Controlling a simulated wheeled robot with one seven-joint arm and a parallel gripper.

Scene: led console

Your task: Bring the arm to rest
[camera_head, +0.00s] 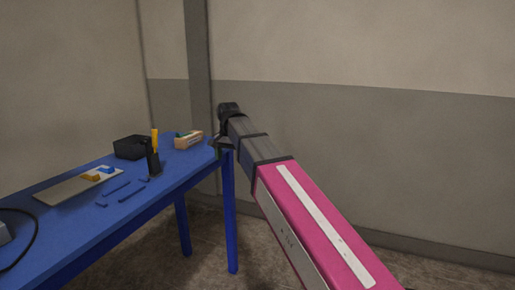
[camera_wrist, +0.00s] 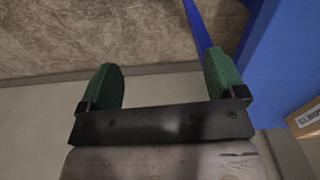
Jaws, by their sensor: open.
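My arm reaches out from the lower right in the head view, a pink link leading to a grey and black wrist. My gripper (camera_head: 217,144) is at the right end of the blue table, small and partly hidden by the wrist. In the wrist view my gripper (camera_wrist: 163,85) shows two green fingers spread wide apart. Nothing is between them; floor and wall show behind.
The blue table (camera_head: 70,235) stands at the left; its edge (camera_wrist: 285,65) is close to the right finger. A cardboard box (camera_head: 188,140), a black box (camera_head: 131,147), a black holder with a yellow item (camera_head: 154,158) and a grey board (camera_head: 60,190) are on it. Right of the arm is clear.

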